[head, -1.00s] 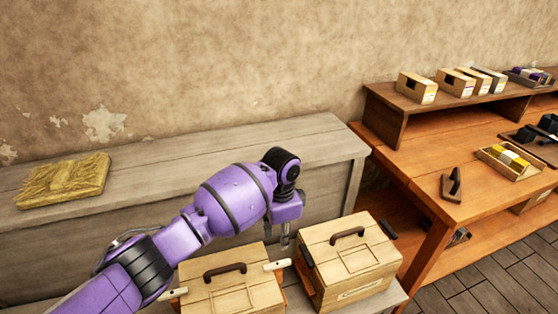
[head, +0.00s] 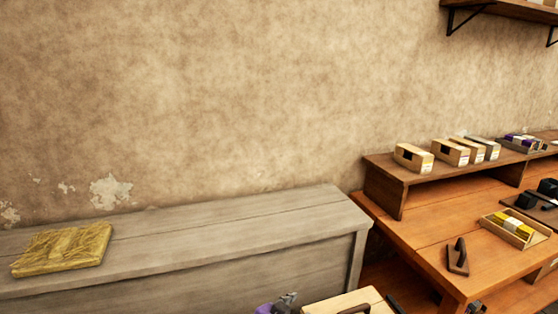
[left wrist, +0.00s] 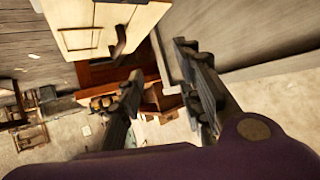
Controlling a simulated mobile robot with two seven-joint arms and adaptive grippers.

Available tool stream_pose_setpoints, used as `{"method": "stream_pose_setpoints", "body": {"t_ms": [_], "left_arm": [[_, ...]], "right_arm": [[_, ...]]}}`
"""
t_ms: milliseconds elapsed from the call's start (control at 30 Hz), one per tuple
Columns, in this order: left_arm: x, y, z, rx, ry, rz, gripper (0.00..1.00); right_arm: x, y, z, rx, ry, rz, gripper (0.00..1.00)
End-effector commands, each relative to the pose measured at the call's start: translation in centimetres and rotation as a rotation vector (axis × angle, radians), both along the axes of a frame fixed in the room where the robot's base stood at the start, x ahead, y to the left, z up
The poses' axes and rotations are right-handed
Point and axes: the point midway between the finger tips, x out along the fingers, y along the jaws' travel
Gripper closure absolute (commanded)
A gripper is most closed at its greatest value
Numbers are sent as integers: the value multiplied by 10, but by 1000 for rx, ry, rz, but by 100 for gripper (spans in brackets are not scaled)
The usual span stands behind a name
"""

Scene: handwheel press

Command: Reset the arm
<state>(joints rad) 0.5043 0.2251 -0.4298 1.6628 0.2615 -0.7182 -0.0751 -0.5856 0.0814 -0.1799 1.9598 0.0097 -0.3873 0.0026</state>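The purple left arm shows only as a small piece at the bottom edge of the head view. My left gripper (left wrist: 158,62) fills the lower part of the left wrist view; its two dark fingers are apart with nothing between them. A light wooden box (left wrist: 85,15) with a dark handle is at the top left of that view, apart from the fingers. The top of a wooden box (head: 350,300) also shows at the bottom of the head view. My right arm and gripper are in neither view.
A grey wooden bench (head: 210,236) runs along the wall, mostly clear, with a yellow folded cloth or pad (head: 62,249) on its left. At right, an orange-brown workbench (head: 415,225) holds a raised shelf with small boxes (head: 413,157), a tray (head: 517,229) and a dark-handled tool (head: 457,258).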

Motion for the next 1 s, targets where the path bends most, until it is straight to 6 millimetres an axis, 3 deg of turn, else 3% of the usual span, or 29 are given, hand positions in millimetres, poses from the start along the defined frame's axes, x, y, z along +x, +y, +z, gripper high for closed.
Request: {"method": "stream_pose_setpoints", "body": {"t_ms": [267, 367, 533, 700, 800, 900, 1000], "left_arm": [[-108, 105, -49, -115, -15, 273, 67], [-158, 145, -69, -106, 7, 365, 67], [-259, 204, -107, -50, 108, 501, 67], [-341, 233, -139, -9, 232, 578, 67], [-369, 237, -148, 3, 276, 596, 67], [-382, 239, -153, 9, 295, 602, 67], [-383, 239, -153, 9, 297, 603, 67]], "right_arm": [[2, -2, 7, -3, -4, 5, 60], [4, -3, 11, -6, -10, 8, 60], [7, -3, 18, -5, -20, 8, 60], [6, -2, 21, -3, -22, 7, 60], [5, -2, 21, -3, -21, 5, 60], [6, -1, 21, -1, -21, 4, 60], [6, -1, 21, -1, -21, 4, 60]]}}
